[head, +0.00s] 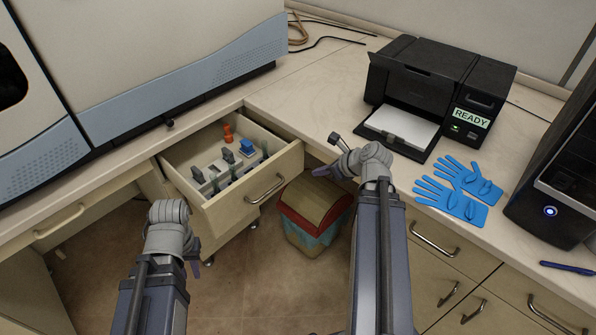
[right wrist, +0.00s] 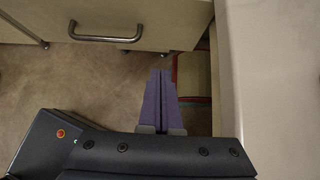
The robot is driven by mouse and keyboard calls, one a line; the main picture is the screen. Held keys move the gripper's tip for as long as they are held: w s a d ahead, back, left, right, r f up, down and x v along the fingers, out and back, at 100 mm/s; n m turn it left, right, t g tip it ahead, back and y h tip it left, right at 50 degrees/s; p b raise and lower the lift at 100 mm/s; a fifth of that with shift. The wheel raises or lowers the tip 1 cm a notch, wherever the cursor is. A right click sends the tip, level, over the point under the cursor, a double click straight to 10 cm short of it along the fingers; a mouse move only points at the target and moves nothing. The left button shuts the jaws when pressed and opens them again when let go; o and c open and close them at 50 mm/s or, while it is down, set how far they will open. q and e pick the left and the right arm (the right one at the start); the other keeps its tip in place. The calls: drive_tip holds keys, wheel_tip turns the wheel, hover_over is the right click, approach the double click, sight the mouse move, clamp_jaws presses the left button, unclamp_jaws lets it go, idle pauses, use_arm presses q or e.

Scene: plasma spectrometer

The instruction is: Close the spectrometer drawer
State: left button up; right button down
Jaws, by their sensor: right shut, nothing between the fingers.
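The spectrometer drawer (head: 275,175) is pulled out below the worktop, left of centre in the head view. It holds several small grey, orange and blue items, and its front has a metal handle (head: 266,189). The handle (right wrist: 106,38) and drawer front (right wrist: 150,12) also show at the top of the right wrist view. My right gripper (head: 326,172) is to the right of the drawer front, apart from it. In the right wrist view its purple fingers (right wrist: 160,72) are shut and empty. My left gripper (head: 197,266) hangs in front of the drawer, low and left; its fingers are mostly hidden.
The large spectrometer (head: 170,60) stands on the worktop behind the drawer. A bin with a red rim (head: 315,217) stands on the floor right of the drawer. A black printer (head: 430,85), blue gloves (head: 455,190) and a dark computer case (head: 560,170) occupy the right worktop.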

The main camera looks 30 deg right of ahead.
sight(287, 171)
drive_tip(key=shift+w+a+r+b+x, duration=0.15)
drive_tip(key=shift+w+r+b+x, duration=0.2)
drive_tip(key=shift+b+x, duration=1.3)
drive_tip(key=shift+w+a+r+b+x, duration=0.1)
drive_tip(key=shift+w+r+b+x, duration=0.4)
drive_tip(key=shift+x, duration=2.1)
drive_tip(key=shift+w+a+r+b+x, duration=0.2)
drive_tip(key=shift+b+x, duration=1.05)
drive_tip(key=shift+x, duration=0.9)
drive_tip(key=shift+s, duration=0.1)
drive_tip(key=w+a, duration=0.3)
drive_tip(key=w, duration=0.6)
drive_tip(key=w+a, duration=0.3)
drive_tip(key=w, duration=0.6)
drive_tip(key=w+a, duration=0.4)
drive_tip(key=w, duration=0.6)
drive_tip(key=shift+w, duration=0.1)
drive_tip(key=shift+w+a, duration=0.2)
drive_tip(key=shift+w, duration=0.3)
drive_tip(key=shift+w+a, duration=0.25)
drive_tip(key=shift+w, duration=0.35)
drive_tip(key=shift+w+r, duration=0.1)
